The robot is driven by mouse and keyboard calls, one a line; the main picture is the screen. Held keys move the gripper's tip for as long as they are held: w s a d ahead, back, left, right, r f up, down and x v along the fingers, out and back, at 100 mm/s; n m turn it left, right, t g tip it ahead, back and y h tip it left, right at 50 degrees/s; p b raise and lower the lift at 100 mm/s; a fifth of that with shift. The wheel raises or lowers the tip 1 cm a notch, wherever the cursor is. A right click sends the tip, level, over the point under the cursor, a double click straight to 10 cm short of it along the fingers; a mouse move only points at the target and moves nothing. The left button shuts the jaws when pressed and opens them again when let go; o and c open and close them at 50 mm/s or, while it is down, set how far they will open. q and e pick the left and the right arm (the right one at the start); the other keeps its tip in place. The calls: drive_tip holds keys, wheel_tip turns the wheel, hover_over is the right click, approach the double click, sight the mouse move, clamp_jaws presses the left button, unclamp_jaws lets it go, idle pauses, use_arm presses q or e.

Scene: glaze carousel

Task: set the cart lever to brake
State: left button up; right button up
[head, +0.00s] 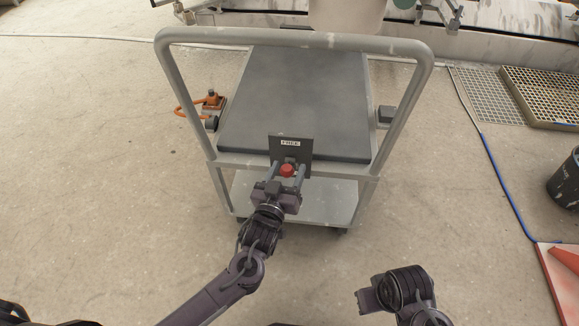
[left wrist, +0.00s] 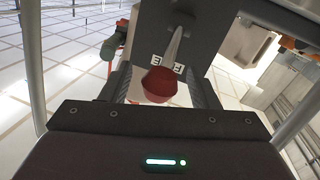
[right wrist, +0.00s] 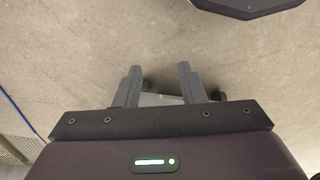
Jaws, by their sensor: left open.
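The cart (head: 290,100) stands ahead of me with a grey frame, a push handle and a dark top deck. At the middle of its near edge is a dark lever plate (head: 291,150) with a label reading FREE. The lever's red knob (head: 287,170) sits just below the label; in the left wrist view the knob (left wrist: 159,85) is on a thin metal rod. My left gripper (head: 288,172) is open, with one finger on each side of the knob. I cannot tell if the fingers touch it. My right gripper (right wrist: 158,85) is open and empty, over the floor.
A dark bucket (head: 565,180) and a floor grate (head: 545,95) are at the right. A blue hose (head: 500,185) runs along the floor there. An orange-and-black object (head: 211,102) lies left of the cart. The floor left of the cart is mostly clear.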

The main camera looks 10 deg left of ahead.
use_arm(q)
drive_tip(key=shift+w+d, duration=0.25)
drive_tip(key=shift+w, duration=0.85)
drive_tip(key=shift+f, duration=0.1)
clamp_jaws()
